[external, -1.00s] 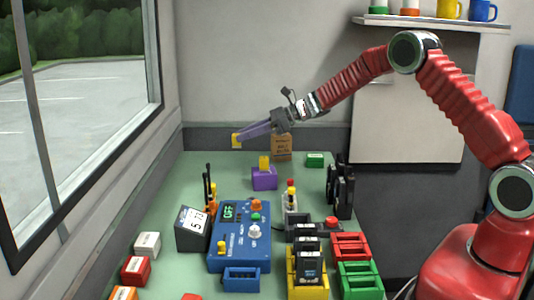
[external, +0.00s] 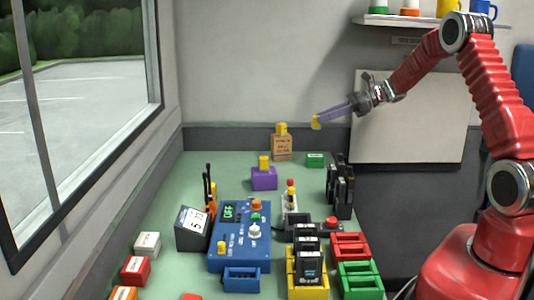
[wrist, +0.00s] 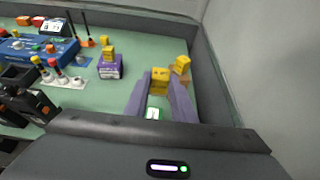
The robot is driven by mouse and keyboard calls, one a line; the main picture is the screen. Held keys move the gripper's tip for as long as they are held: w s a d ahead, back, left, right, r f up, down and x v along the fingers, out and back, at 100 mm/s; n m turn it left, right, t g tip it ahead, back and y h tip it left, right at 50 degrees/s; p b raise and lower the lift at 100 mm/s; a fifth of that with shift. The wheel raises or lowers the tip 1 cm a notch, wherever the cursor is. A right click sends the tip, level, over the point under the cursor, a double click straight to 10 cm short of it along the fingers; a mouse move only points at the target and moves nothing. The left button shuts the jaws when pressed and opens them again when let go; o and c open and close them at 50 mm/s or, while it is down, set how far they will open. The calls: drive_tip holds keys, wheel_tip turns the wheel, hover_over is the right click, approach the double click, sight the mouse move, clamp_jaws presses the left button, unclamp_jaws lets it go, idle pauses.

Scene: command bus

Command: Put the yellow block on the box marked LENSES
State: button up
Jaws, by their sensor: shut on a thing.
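My gripper (external: 317,122) is shut on a yellow block (wrist: 159,75), held in the air to the right of and above the brown box. In the wrist view the block sits between the purple fingers. The brown box (external: 281,147) stands at the far end of the table with dark writing too small to read; another yellow block (external: 282,128) is on top of it. A purple box (external: 264,180) nearer the camera carries a third yellow block (external: 264,162). I cannot read which box is marked LENSES.
A green block (external: 315,159) lies right of the brown box. Black upright devices (external: 341,187) stand on the right. A blue control panel (external: 238,254), a grey display (external: 193,230) and colored trays (external: 350,245) fill the front. Bare table lies left of the purple box.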

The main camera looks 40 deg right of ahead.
sight(315, 161)
idle(0.3)
wheel_tip(315, 161, down, 6)
idle(0.4)
drive_tip(key=shift+f, duration=0.15)
drive_tip(key=shift+f, duration=1.85)
drive_tip(key=shift+f, duration=0.1)
drive_tip(key=o, duration=1)
